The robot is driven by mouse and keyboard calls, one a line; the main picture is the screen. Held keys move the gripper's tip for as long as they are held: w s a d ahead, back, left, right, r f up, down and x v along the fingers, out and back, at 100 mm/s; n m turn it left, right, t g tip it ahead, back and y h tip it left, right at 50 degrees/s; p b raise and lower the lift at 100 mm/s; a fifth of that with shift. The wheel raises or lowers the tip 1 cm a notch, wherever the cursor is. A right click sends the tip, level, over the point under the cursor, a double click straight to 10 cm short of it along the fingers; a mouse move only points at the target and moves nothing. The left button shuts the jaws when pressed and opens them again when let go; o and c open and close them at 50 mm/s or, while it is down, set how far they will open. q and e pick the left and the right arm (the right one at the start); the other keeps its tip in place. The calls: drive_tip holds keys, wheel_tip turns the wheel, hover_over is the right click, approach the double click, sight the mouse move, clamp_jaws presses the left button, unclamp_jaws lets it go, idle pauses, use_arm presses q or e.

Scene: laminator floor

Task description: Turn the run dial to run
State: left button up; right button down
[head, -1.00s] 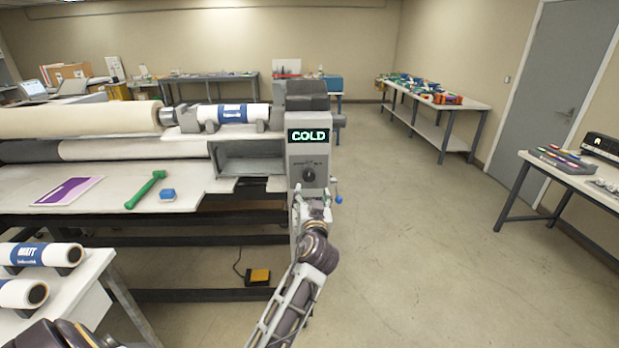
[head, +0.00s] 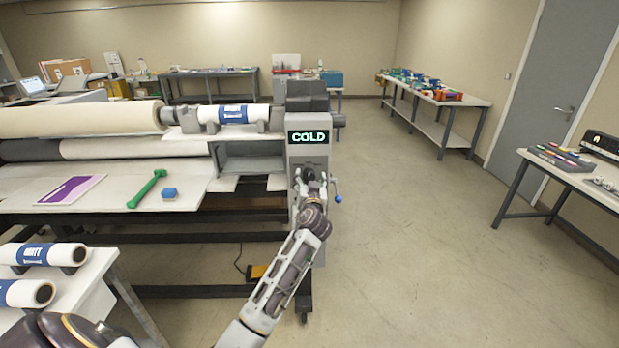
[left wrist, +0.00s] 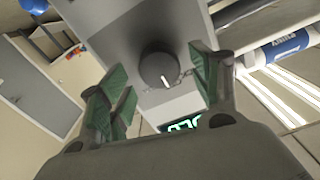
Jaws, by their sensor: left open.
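The dark round run dial (left wrist: 158,68) is on the grey front panel of the laminator's end housing (head: 308,155). In the left wrist view a white mark on it points toward the lit display, and small labels around it are too blurred to read. My left gripper (left wrist: 160,92) is open, its green-padded fingers on either side of the dial, with gaps showing. In the head view my left gripper (head: 311,186) is at the panel and partly covers the dial. The display (head: 309,137) above reads COLD. My right gripper is not in view.
A crank with a blue knob (head: 338,198) sticks out right of the housing, close to my gripper. A green tool (head: 147,189) and a blue block (head: 169,193) lie on the laminator's table. A yellow pedal (head: 258,271) is on the floor below. The floor to the right is clear.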

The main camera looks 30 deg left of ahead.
use_arm(q)
drive_tip(key=shift+w+a, duration=0.35)
drive_tip(key=shift+w, duration=0.15)
drive_tip(key=shift+c, duration=0.3)
drive_tip(key=c, duration=1)
